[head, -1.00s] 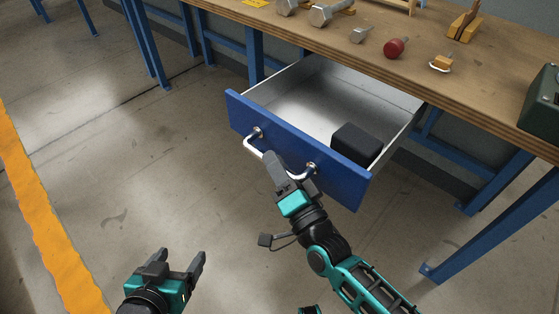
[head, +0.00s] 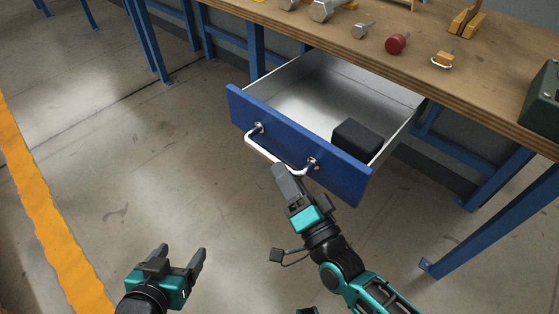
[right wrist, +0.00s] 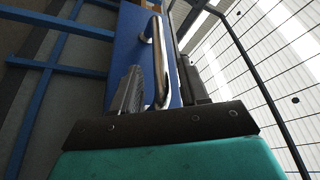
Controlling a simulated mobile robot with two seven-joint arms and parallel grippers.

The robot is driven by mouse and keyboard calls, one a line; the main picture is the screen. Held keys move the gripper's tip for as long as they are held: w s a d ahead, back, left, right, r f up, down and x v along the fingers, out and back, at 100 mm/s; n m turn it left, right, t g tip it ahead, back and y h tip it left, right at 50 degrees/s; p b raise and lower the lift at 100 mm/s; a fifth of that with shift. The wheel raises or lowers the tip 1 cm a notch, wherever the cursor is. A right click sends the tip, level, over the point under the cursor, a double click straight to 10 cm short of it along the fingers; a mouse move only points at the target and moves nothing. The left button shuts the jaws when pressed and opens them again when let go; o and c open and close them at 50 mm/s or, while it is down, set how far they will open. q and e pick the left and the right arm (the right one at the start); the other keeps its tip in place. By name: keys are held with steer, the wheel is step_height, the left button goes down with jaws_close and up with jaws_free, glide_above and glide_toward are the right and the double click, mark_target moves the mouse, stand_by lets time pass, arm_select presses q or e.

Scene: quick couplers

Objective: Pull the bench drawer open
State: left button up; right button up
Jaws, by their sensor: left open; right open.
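The bench drawer stands open, its blue front (head: 330,174) pulled well out from under the bench and its grey metal inside showing. A bar handle (head: 263,151) is fixed to the front. My right gripper (head: 285,174) is open, just in front of the handle near its right end. In the right wrist view, the handle (right wrist: 184,80) shows between or beyond the two spread fingers (right wrist: 160,90); I cannot tell whether they touch it. My left gripper (head: 181,257) is open and empty, low over the floor, away from the drawer.
A black block (head: 357,140) lies in the drawer's right part. The wooden bench top (head: 400,75) carries metal pieces, a red knob (head: 396,43) and a green case (head: 541,102). A blue bench leg (head: 480,225) stands at right. The floor left of the drawer is clear.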

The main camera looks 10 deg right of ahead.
arm_select(q)
steer(key=shift+d+r, duration=0.15)
steer(key=shift+r, duration=0.15)
arm_select(e)
steer(key=v, duration=0.8)
steer(key=shift+s, duration=0.4)
steer(key=shift+d+f, duration=0.1)
steer(key=shift+d, duration=0.05)
